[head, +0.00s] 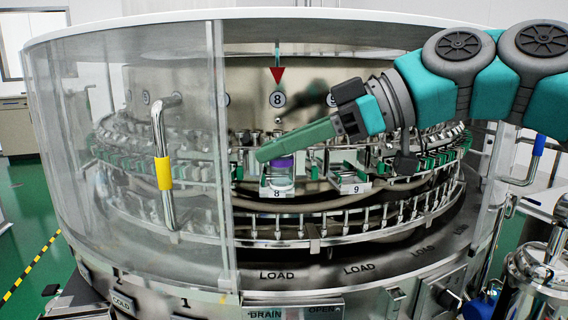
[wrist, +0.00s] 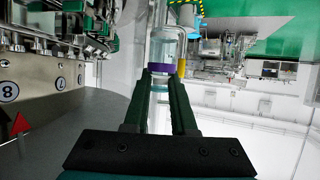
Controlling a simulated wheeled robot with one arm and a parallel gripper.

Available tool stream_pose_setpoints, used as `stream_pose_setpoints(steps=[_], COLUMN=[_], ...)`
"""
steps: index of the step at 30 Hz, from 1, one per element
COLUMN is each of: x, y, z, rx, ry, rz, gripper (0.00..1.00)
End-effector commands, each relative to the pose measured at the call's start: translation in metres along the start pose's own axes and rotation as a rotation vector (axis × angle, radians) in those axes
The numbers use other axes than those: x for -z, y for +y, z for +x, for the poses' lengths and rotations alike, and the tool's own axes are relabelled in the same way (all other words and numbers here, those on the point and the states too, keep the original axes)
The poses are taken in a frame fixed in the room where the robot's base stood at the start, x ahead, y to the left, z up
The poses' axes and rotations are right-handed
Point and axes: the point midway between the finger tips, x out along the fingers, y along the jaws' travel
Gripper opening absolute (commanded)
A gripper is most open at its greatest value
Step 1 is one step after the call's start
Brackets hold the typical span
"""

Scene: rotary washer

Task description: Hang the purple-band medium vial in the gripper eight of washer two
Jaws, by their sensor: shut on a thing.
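The clear vial with the purple band (head: 281,178) is at the front opening of the washer, just above the plate marked 8 (head: 277,194). My gripper (head: 262,154) reaches in from the upper right and is shut on it. In the wrist view the vial (wrist: 166,48) stands out past the fingertips (wrist: 161,84), with its purple band (wrist: 160,69) close to them. Washer gripper eight (head: 250,186) is right around or behind the vial in the head view. I cannot tell whether it touches the vial.
Station 9 (head: 350,186) sits right beside station 8. A red pointer (head: 277,75) hangs above the round 8 sign (head: 277,99). A clear curved door (head: 110,130) with a yellow-banded handle (head: 164,172) covers the left side. A steel rail with nozzles (head: 340,231) runs below.

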Motion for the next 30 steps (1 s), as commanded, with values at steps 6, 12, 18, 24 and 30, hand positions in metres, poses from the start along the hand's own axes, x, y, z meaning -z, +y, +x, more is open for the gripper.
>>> stream_pose_setpoints(steps=[6,12,18,24,30], x=[0.001,0.000,0.000,0.000,-0.004], y=[0.049,0.088,0.122,0.140,0.142], z=[0.012,0.022,0.030,0.033,0.035], rx=[-0.004,-0.003,-0.004,-0.004,-0.004], ry=[-0.001,-0.001,-0.002,-0.001,0.000], rz=[0.004,0.005,0.004,0.001,0.001], gripper=[0.00,0.00,0.00,0.00,0.00])
